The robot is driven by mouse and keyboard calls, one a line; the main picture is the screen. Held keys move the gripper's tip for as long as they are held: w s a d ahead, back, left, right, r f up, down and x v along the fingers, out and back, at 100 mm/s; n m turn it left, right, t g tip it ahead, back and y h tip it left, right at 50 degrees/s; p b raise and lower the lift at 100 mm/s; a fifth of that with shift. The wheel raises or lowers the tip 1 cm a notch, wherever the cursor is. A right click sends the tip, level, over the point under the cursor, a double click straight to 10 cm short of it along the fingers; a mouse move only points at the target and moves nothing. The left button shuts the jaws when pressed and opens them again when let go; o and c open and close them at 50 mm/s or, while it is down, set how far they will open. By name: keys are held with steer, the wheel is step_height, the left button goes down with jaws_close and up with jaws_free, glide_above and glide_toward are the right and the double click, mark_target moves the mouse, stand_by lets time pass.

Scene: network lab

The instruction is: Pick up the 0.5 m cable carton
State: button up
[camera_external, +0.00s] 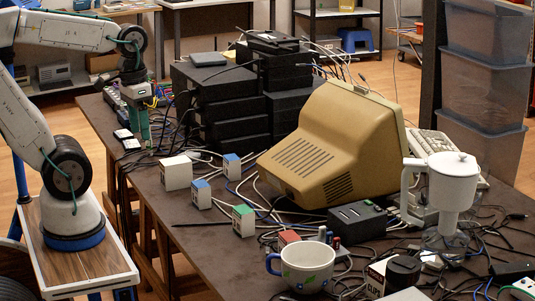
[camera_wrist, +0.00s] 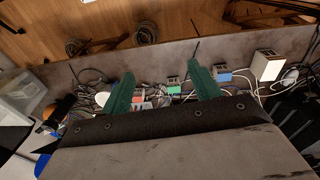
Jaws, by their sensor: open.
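Several small cartons stand on the dark table in the external view: a white one (camera_external: 176,173), two blue-labelled ones (camera_external: 201,194) (camera_external: 231,166), a green-labelled one (camera_external: 243,221) and a red-topped one (camera_external: 289,238). I cannot read any length, so I cannot tell which is the 0.5 m cable carton. In the wrist view, a white carton (camera_wrist: 266,66), a blue one (camera_wrist: 222,74) and a green one (camera_wrist: 173,86) show. My gripper (camera_external: 143,140) points down at the table's left edge, left of the cartons; its green fingers (camera_wrist: 162,70) are apart and empty in the wrist view.
A beige monitor (camera_external: 335,145) stands behind the cartons, with black stacked boxes (camera_external: 225,115) at the back left. A mug (camera_external: 305,270) and a white blender-like appliance (camera_external: 447,190) stand at the front and right. Loose cables lie among the cartons.

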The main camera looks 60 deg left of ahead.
steer(key=w+d+f+n+g+h, duration=0.35)
steer(key=w+d, duration=0.25)
steer(key=w, duration=0.3)
steer(key=n+h, duration=0.7)
steer(key=n, duration=0.1)
glide_above(288, 233)
steer(key=s+a, duration=0.5)
step_height(288, 233, down, 13)
steer(key=w+f+n, duration=0.1)
steer(key=f, duration=0.2)
steer(key=w+f+n+t+h, duration=0.1)
steer(key=w+f+n, duration=0.1)
steer(key=f, duration=0.1)
steer(key=w+d+f+n+h, duration=0.1)
steer(key=w+f+n, duration=0.1)
steer(key=f, duration=0.1)
steer(key=shift+w+f+t, duration=0.15)
steer(key=shift+f+t, duration=0.15)
steer(key=shift+t, duration=0.05)
steer(key=x, duration=0.7)
steer(key=shift+d+f, duration=0.25)
steer(key=c, duration=1.1)
steer(key=shift+r, duration=0.1)
steer(key=shift+c, duration=0.2)
